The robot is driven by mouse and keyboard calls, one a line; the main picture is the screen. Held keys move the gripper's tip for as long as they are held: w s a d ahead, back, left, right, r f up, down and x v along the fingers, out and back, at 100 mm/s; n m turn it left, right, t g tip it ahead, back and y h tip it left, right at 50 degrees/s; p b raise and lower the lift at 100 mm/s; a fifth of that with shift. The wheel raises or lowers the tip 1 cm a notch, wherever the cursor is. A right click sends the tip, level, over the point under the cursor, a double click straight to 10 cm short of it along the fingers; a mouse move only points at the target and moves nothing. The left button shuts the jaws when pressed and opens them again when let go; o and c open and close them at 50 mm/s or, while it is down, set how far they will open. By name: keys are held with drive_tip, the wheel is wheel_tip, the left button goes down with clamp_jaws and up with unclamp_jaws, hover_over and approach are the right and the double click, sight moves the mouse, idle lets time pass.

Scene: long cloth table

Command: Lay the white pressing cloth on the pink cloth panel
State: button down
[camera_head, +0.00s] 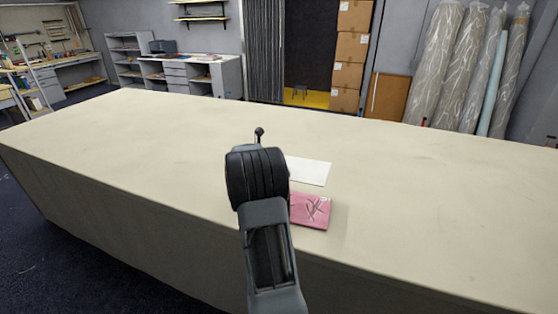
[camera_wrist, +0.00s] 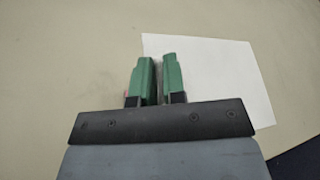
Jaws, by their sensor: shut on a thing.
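The white pressing cloth (camera_head: 310,171) shows flat and pale in the head view, just beyond the pink panel and right of my arm. In the wrist view the white cloth (camera_wrist: 215,75) spreads right from my gripper (camera_wrist: 157,68). Its green fingers are shut on the cloth near its left edge. I cannot tell whether the cloth is lifted off the table. The pink cloth panel (camera_head: 311,211), with dark reddish marks on top, lies near the table's front edge; my arm may cover its left side. My arm hides the fingers in the head view.
The long cream table (camera_head: 130,145) is clear to the left and right. Its front edge runs just below the pink panel. Shelves, stacked boxes (camera_head: 350,60) and tall wrapped rolls (camera_head: 455,60) stand well behind the table.

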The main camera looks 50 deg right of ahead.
drive_tip(key=shift+s+d+f+b, duration=0.1)
drive_tip(key=shift+s+f+b, duration=0.05)
drive_tip(key=shift+f+b, duration=0.4)
wheel_tip(320, 180, down, 12)
drive_tip(key=b, duration=0.9)
drive_tip(key=shift+b, duration=0.3)
drive_tip(key=shift+f+b, duration=0.45)
drive_tip(key=shift+f, duration=0.15)
drive_tip(key=c, duration=1.1)
unclamp_jaws()
